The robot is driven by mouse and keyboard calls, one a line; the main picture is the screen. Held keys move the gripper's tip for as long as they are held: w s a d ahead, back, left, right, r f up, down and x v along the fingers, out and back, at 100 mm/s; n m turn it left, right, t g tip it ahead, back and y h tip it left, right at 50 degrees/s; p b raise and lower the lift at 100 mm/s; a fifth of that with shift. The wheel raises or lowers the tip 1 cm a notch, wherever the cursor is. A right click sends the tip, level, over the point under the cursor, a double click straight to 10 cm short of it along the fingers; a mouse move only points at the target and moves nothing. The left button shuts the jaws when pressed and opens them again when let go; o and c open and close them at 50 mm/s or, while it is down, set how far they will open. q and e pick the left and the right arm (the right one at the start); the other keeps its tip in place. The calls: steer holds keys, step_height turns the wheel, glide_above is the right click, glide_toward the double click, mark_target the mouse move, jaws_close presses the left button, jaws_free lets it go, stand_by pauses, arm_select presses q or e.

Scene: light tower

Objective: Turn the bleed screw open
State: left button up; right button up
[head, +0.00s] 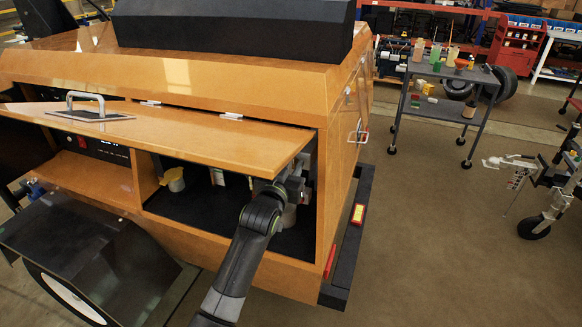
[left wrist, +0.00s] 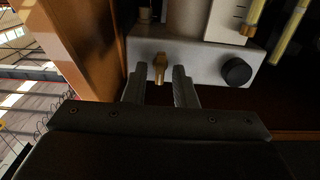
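The bleed screw (left wrist: 160,68) is a small brass piece on the front of a pale metal block (left wrist: 205,62) in the left wrist view. My left gripper (left wrist: 158,80) has its two fingers apart, one on each side of the screw, with visible gaps to it. The screw shows between and just beyond the fingertips. In the head view my left gripper (head: 292,185) reaches into the right end of the open compartment, under the raised flap. The screw is hidden there behind my arm. My right gripper is in neither view.
The orange flap (head: 190,135) hangs open above my arm. A black knob (left wrist: 237,72) sits right of the screw, with yellow tubes (left wrist: 287,35) above. A cabinet side wall (left wrist: 90,45) is close on the left. A cart (head: 455,85) stands away at the right.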

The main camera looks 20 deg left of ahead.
arm_select(q)
jaws_close()
